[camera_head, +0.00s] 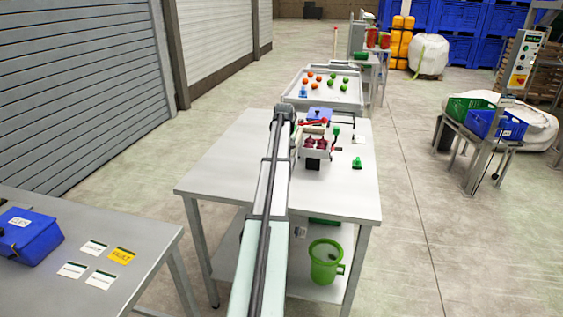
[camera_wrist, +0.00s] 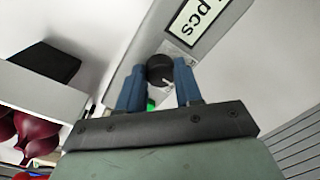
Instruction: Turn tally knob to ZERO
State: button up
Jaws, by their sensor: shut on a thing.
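In the wrist view my gripper (camera_wrist: 160,71) has its two blue fingers on either side of the black round tally knob (camera_wrist: 159,66), shut on it. A short white pointer mark shows on the knob's lower right. The knob sits on a grey panel (camera_wrist: 135,62) below a display reading "pcs" (camera_wrist: 196,17). A small printed plate (camera_wrist: 182,51) lies behind the knob; its lettering is too small to read. In the head view the net clipper (camera_head: 314,147) stands on the table, and my arm hides the knob and fingers.
Dark red produce (camera_wrist: 36,132) and a black block (camera_wrist: 52,61) show at left in the wrist view. A small green item (camera_head: 357,163) stands on the table (camera_head: 225,170). A tray (camera_head: 322,102) of red and green produce is behind. The table's left part is clear.

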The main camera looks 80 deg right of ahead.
jog(key=m, duration=0.5)
jog(key=shift+m, duration=0.4)
dwell(0.3)
jog(key=o, duration=1)
jog(key=shift+o, duration=0.2)
notch_tip(320, 180, up, 14)
jog(key=shift+s, duration=0.25)
jog(key=shift+f, duration=0.1)
